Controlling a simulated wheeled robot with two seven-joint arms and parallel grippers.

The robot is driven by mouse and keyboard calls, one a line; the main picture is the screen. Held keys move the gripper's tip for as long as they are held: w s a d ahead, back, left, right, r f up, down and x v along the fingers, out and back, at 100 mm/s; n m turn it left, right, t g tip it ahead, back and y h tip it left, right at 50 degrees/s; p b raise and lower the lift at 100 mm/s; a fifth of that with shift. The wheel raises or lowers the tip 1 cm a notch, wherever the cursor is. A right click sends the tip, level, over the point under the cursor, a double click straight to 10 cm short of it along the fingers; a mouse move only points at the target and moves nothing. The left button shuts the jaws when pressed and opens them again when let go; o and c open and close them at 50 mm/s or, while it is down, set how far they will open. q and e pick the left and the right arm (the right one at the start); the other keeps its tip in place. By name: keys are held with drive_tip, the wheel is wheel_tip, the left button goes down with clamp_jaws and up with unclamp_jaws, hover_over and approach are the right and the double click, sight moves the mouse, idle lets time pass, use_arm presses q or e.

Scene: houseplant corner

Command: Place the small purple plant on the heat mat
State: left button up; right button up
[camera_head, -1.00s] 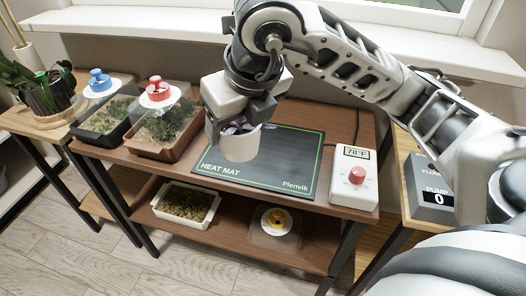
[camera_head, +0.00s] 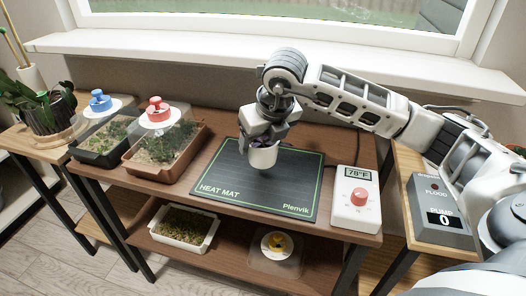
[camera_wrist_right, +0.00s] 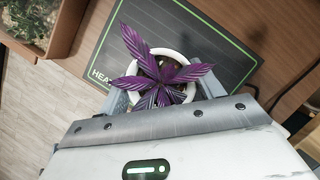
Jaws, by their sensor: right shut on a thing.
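The small purple plant (camera_wrist_right: 158,75) has pointed purple leaves and sits in a white pot (camera_head: 263,158). My right gripper (camera_head: 265,140) is shut on the pot, which is upright over the middle of the heat mat. The heat mat (camera_head: 225,180) is a dark flat sheet with a green border line, lying on the brown table. It also shows behind the pot in the right wrist view (camera_wrist_right: 120,42). I cannot tell whether the pot's base touches the mat. My left gripper is not in view.
Two clear-covered seedling trays, one with a blue knob (camera_head: 98,98) and one with a red knob (camera_head: 158,108), stand left of the mat. A white controller (camera_head: 356,212) reading 78°F stands to its right. The lower shelf holds a white tray (camera_head: 186,242) and a yellow-centred container.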

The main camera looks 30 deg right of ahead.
sight(265, 144)
drive_tip(key=f, duration=0.3)
drive_tip(key=shift+w+d+f, duration=0.2)
drive_tip(key=shift+d+f, duration=0.05)
drive_tip(key=shift+f, duration=0.1)
drive_tip(key=shift+f, duration=0.1)
drive_tip(key=o, duration=1.1)
drive_tip(key=shift+r, duration=0.35)
drive_tip(key=p+v, duration=0.1)
drive_tip(key=v, duration=1)
drive_tip(key=shift+s+r, duration=0.15)
drive_tip(key=shift+r, duration=0.15)
